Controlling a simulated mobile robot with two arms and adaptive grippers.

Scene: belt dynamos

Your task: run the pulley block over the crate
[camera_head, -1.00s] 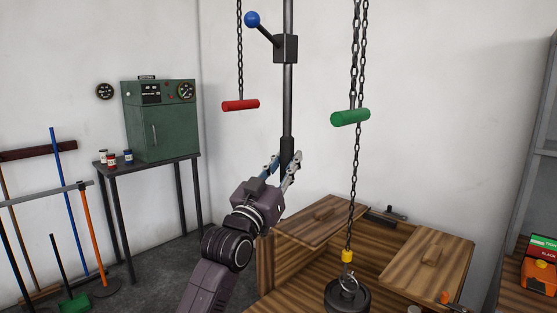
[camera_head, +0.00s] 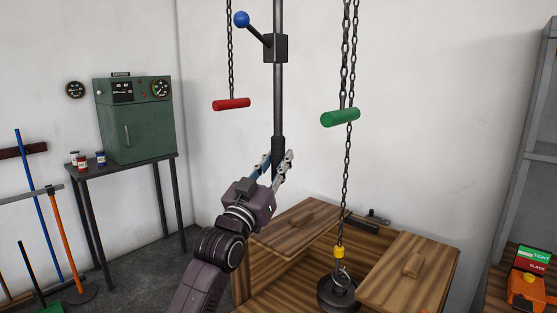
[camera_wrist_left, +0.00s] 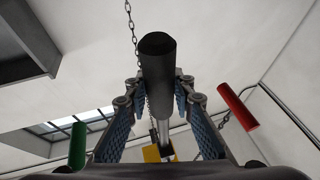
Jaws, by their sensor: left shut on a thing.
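My left gripper (camera_head: 277,160) is shut on the dark sleeve at the foot of an upright pole (camera_head: 278,100); the sleeve (camera_wrist_left: 158,60) also shows between the fingers in the left wrist view. A box with a blue-knobbed lever (camera_head: 275,47) sits higher on the pole. A chain (camera_head: 347,165) hangs to a yellow hook (camera_head: 339,252) carrying a round black weight (camera_head: 338,294). The weight shows in front of the opening of the wooden crate (camera_head: 290,297); its exact height there is unclear. A yellow part (camera_wrist_left: 157,153) overhead may be the pulley block. My right gripper is out of view.
A red handle (camera_head: 231,104) and a green handle (camera_head: 340,118) hang on chains either side of the pole. Lid boards (camera_head: 408,272) flank the crate opening. A green cabinet (camera_head: 136,120) stands on a table at left. An orange device (camera_head: 527,290) sits at right.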

